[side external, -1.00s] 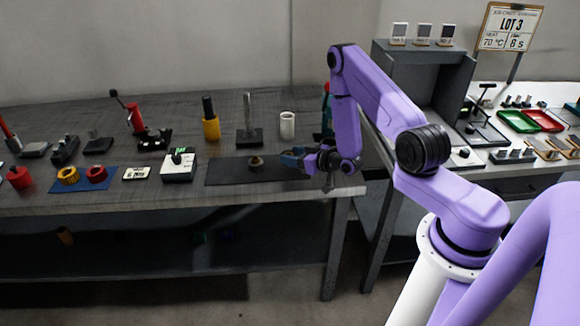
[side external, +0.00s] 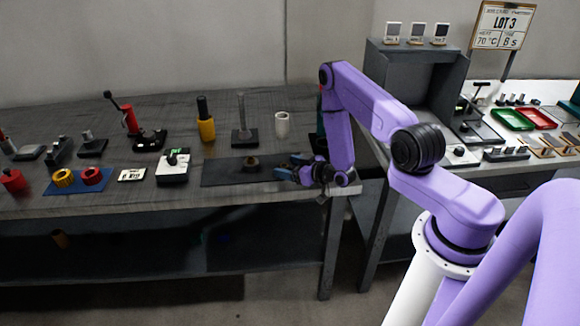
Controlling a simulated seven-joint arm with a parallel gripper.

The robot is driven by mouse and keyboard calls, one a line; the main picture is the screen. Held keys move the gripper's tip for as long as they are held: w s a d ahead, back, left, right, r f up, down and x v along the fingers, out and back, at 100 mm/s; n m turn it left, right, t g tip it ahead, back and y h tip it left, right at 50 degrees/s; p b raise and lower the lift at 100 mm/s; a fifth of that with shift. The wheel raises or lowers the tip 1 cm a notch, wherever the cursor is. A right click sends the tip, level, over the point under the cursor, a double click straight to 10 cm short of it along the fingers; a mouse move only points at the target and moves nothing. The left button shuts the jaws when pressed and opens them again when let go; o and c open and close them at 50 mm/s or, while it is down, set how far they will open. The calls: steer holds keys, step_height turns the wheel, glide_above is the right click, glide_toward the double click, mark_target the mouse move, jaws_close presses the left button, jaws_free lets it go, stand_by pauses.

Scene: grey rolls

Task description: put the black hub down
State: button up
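A small dark round piece with a brownish top (side external: 251,163), which looks like the black hub, rests on the black mat (side external: 221,173). It is small in the picture and its details are hard to make out. My gripper (side external: 285,166) is just to its right, over the mat's right end. Its two blue fingers are spread apart, with nothing visible between them. The fingers point left towards the piece and are apart from it.
A white device (side external: 173,167) stands left of the mat. Behind the mat are a grey post on a black base (side external: 243,134), a yellow cylinder (side external: 206,125) and a white cup (side external: 282,124). A blue mat (side external: 77,181) holds yellow and red rings. A grey open cabinet (side external: 417,75) is at the right.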

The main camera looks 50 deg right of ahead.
steer(key=shift+r, duration=0.1)
steer(key=v, duration=1.2)
steer(key=w+a+n+g+y, duration=0.4)
steer(key=a+n+g+y, duration=0.15)
steer(key=a+n, duration=0.2)
steer(key=s+a+r+n+g+h, duration=0.3)
steer(key=a+r+g, duration=0.2)
steer(key=a+r, duration=0.15)
steer(key=s+a+r+n+g+h, duration=0.1)
steer(key=s+r+g, duration=0.1)
steer(key=s+r, duration=0.4)
steer(key=s+a+r+n+g+h, duration=0.1)
steer(key=s+r, duration=0.6)
steer(key=s, duration=1)
steer(key=shift+a+r+g, duration=0.25)
steer(key=shift+a+g, duration=0.2)
steer(key=shift+a, duration=0.05)
